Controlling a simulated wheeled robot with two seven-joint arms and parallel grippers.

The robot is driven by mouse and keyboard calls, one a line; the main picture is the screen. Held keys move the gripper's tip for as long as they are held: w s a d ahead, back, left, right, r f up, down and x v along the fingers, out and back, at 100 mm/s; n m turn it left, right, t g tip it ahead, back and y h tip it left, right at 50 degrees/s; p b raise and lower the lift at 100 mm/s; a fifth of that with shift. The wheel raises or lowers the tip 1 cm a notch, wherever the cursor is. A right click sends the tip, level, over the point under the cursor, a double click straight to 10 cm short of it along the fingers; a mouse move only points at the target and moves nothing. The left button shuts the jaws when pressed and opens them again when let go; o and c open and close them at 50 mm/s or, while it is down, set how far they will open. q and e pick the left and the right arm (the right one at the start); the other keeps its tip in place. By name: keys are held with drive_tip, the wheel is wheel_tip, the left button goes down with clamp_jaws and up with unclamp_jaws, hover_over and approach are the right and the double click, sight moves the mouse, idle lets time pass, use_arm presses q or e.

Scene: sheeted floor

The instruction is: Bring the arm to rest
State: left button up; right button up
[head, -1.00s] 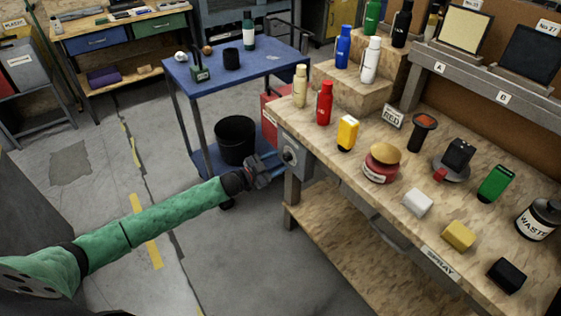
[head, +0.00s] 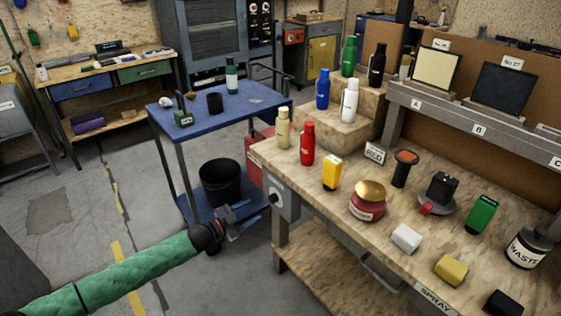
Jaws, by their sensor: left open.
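My left arm, in a green sleeve, comes in from the lower left of the head view. Its left gripper (head: 248,216) is open with nothing visible between the fingers. It hangs over the floor, left of the grey box with a round dark knob (head: 276,198) on the workbench's end. A small gap shows between the fingers and that box. My right gripper is not in view.
The wooden workbench (head: 315,207) holds several bottles, a red jar (head: 368,201) and blocks. A blue cart (head: 173,136) stands behind the gripper with a black bucket (head: 221,182) on its lower shelf. Floor (head: 75,245) left of the arm is clear.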

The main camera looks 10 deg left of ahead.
use_arm(q)
drive_tip(key=a+f+n+g+y, duration=0.25)
drive_tip(key=a+f+y, duration=0.2)
drive_tip(key=y, duration=0.45)
drive_tip(key=s+d+r+n+g+y+p, duration=0.1)
drive_tip(key=s+d+r+n+g, duration=0.1)
drive_tip(key=s+d, duration=0.5)
drive_tip(key=s+d+r+n+g+p, duration=0.1)
drive_tip(key=s+d+r+n+g, duration=0.15)
drive_tip(key=s, duration=0.95)
drive_tip(key=s+d+r+n+g+y+p, duration=0.1)
drive_tip(key=s+d+g, duration=0.1)
drive_tip(key=s+d, duration=0.5)
drive_tip(key=s+d+f+n+g+h, duration=0.1)
drive_tip(key=s+f, duration=0.1)
drive_tip(key=s, duration=0.6)
drive_tip(key=s+d+f+n+g+p, duration=0.1)
drive_tip(key=s+f+g, duration=0.1)
drive_tip(key=s, duration=0.7)
drive_tip(key=shift+s+d+f+n+h+p, duration=0.3)
drive_tip(key=shift+d+f+h, duration=0.05)
drive_tip(key=shift+f+h, duration=0.1)
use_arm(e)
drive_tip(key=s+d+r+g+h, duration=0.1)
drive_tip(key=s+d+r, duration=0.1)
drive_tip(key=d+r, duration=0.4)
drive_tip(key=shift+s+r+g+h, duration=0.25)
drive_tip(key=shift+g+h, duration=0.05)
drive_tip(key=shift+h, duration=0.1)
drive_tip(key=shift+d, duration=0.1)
